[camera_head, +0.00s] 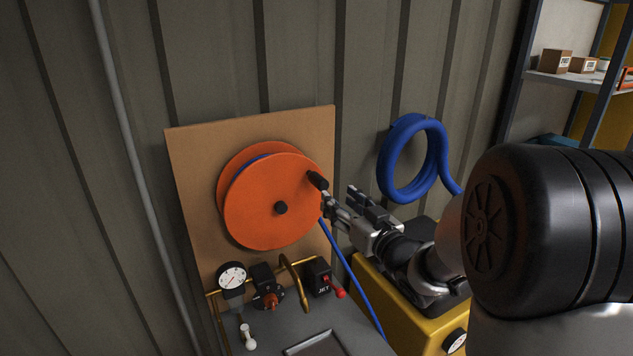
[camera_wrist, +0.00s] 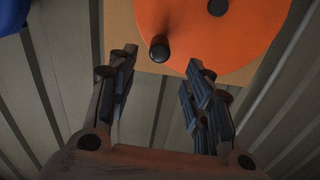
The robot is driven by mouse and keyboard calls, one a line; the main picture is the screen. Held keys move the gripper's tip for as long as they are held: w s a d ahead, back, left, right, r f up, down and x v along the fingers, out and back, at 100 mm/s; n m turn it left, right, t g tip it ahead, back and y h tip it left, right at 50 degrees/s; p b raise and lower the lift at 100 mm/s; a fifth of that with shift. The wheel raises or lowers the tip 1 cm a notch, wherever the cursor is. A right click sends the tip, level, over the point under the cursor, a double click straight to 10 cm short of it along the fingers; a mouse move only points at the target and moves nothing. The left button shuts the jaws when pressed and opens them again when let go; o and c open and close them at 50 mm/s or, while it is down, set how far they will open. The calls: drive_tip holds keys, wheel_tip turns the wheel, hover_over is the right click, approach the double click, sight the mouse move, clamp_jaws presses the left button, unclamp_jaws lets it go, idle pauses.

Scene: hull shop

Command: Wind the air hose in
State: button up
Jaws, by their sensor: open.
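An orange hose reel (camera_head: 265,212) is mounted on a brown board (camera_head: 190,150) on the wall, with a black hub at its centre. A black crank handle (camera_head: 317,180) sticks out near the reel's right rim. The blue air hose (camera_head: 345,272) hangs down from the reel's right side; a little blue shows between the reel's discs. My gripper (camera_head: 338,197) is open and empty, just right of the handle. In the wrist view the handle (camera_wrist: 159,47) stands ahead of my open fingers (camera_wrist: 160,75), between them in the picture and apart from both.
Below the reel is a grey bench with a gauge (camera_head: 231,277), brass pipe, valves and a red-levered box labelled JET (camera_head: 320,278). A yellow machine (camera_head: 405,314) stands under my arm. A blue hose coil (camera_head: 410,160) hangs on the wall; shelves (camera_head: 570,80) stand right.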

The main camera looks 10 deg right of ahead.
sight(318, 181)
drive_tip(key=x, duration=1.1)
drive_tip(key=shift+w, duration=0.25)
drive_tip(key=shift+c, duration=0.2)
clamp_jaws()
